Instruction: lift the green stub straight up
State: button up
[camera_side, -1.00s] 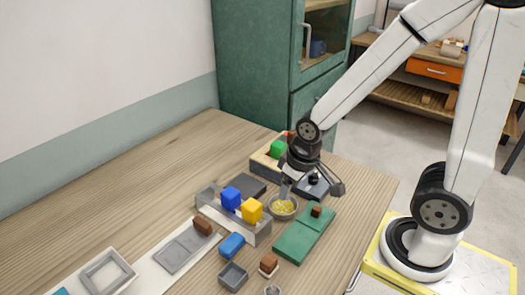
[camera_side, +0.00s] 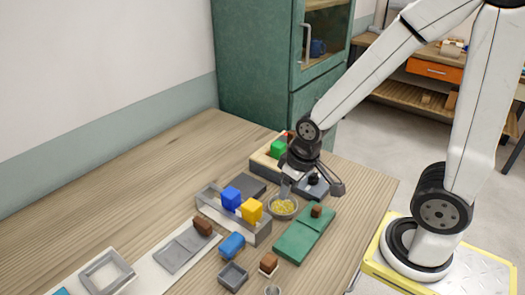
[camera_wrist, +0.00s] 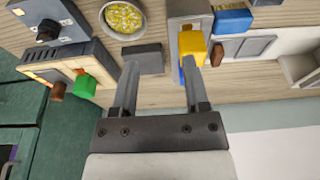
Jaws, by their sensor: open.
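The green stub (camera_side: 278,147) stands upright in the wooden-sided box at the back of the table. In the wrist view the green stub (camera_wrist: 84,86) is left of both fingers, outside the gap between them. My gripper (camera_side: 312,186) is open and empty, in front of and to the right of the stub in the side view, over the area near the bowl. In the wrist view my gripper (camera_wrist: 158,68) has its fingers wide apart, with a dark flat plate (camera_wrist: 142,58) showing between them.
A bowl of yellow bits (camera_side: 283,206) is below my gripper. A grey rack (camera_side: 232,217) holds a blue block (camera_side: 231,198) and a yellow block (camera_side: 251,210). A green board (camera_side: 303,236) lies at the front right. A brown stub (camera_wrist: 57,91) is beside the green one.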

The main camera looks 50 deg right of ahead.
jog(key=shift+o, duration=0.2)
jog(key=shift+o, duration=1)
jog(key=shift+w, duration=0.1)
jog(key=m+g, duration=0.3)
jog(key=m, duration=1.5)
send_over(278, 153)
jog(key=w+d, duration=0.2)
notch_tip(278, 153, down, 3)
jog(key=shift+s, duration=0.15)
jog(key=shift+s+f, duration=0.2)
jog(key=shift+f, duration=3.7)
